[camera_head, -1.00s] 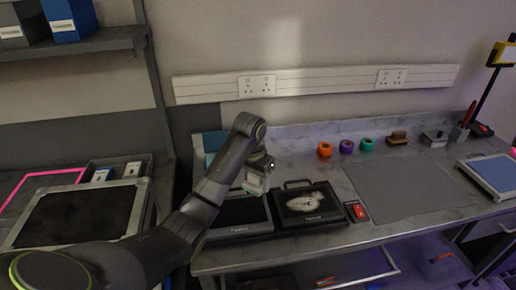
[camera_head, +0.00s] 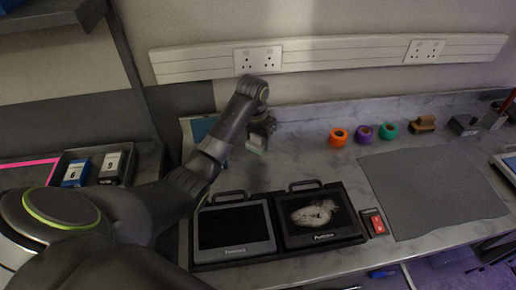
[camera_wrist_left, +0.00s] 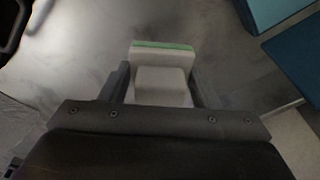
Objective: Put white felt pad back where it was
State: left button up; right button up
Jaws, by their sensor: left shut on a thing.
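My left gripper (camera_head: 259,138) is shut on the white felt pad, a pale block with a green stripe along its far edge. In the left wrist view the pad (camera_wrist_left: 162,82) sits between the two fingers. In the head view the pad (camera_head: 256,144) is small and partly hidden by the gripper. It is held over the back left part of the marble worktop, behind the two black-framed panels. My right gripper is not in view.
A dark panel (camera_head: 235,228) and a panel with a white smudge (camera_head: 314,212) lie in front. A red box (camera_head: 374,222) and grey mat (camera_head: 430,190) are to the right. Orange (camera_head: 338,137), purple (camera_head: 364,134) and green (camera_head: 389,130) rolls stand behind the mat.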

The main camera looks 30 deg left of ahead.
aim_at(258, 157)
pick_arm(q)
jog(key=shift+f, duration=0.45)
notch_tip(258, 157, down, 3)
jog(key=shift+f+p, duration=0.2)
jog(key=shift+p, duration=0.1)
jog(key=shift+f, duration=0.35)
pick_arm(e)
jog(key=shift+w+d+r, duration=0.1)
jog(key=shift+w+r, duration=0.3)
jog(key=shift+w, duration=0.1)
pick_arm(q)
jog(key=shift+f, duration=0.1)
jog(key=o, duration=1)
jog(key=shift+a, duration=0.1)
jog(key=shift+c, duration=0.2)
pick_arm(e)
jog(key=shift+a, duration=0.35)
